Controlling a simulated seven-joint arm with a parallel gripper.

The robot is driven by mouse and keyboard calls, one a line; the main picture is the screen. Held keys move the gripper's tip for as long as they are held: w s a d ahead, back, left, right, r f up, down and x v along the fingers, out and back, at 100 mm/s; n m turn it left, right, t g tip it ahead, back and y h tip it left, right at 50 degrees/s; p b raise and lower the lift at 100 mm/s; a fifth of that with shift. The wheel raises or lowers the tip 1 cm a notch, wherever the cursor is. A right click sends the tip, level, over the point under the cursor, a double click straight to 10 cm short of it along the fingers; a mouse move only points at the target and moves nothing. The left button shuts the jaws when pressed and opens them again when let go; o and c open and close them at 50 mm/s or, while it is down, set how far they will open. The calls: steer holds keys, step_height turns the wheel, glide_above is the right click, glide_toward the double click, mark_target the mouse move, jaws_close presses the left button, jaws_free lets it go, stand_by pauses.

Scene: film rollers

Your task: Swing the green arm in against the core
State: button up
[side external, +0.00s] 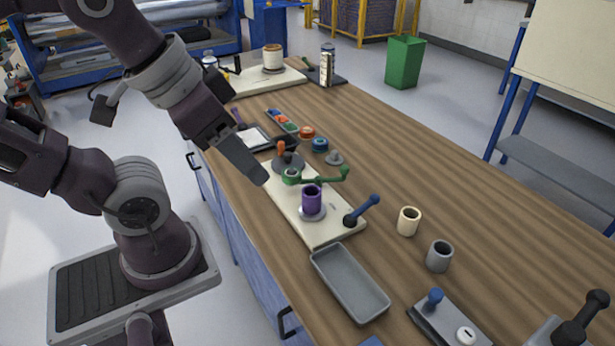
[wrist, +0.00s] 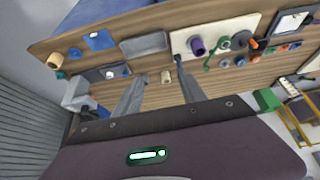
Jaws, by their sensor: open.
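The green arm (side external: 325,180) is a bent link on the cream board (side external: 322,232). Its ring end is at the left and its upright knob at the right in the side view. The purple core (side external: 312,198) stands upright on a grey disc in front of it. In the wrist view, the green arm (wrist: 209,60) lies beside the purple core (wrist: 197,46), with a gap seeming to show between them. My gripper (side external: 262,180) is above the bench, left of the core in the side view. In the wrist view, my gripper (wrist: 160,80) has its fingers spread and empty.
A blue-handled lever (side external: 362,210) and an orange-knobbed part (side external: 282,150) flank the core on the board. A grey tray (side external: 349,284), a cream cylinder (side external: 408,221) and a grey cylinder (side external: 439,256) stand nearby.

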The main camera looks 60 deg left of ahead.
stand_by(0.3)
steer(key=n+g+h, duration=0.2)
steer(key=g, duration=0.3)
glide_above(346, 170)
step_height(346, 170, down, 17)
steer(key=f, duration=0.1)
steer(key=a+f, duration=0.1)
steer(key=f, duration=0.1)
steer(key=a+f, duration=0.1)
steer(key=shift+w+a+f, duration=0.1)
steer(key=shift+a+f, duration=0.1)
steer(key=shift+a, duration=0.05)
steer(key=f, duration=0.4)
steer(key=d+f, duration=0.1)
steer(key=f, duration=0.1)
steer(key=shift+w+f, duration=0.1)
steer(key=shift+f, duration=0.2)
steer(key=shift+d+f, duration=0.1)
steer(key=shift+f, duration=0.2)
steer(key=shift+d, duration=0.1)
jaws_close()
steer(key=shift+w, duration=0.1)
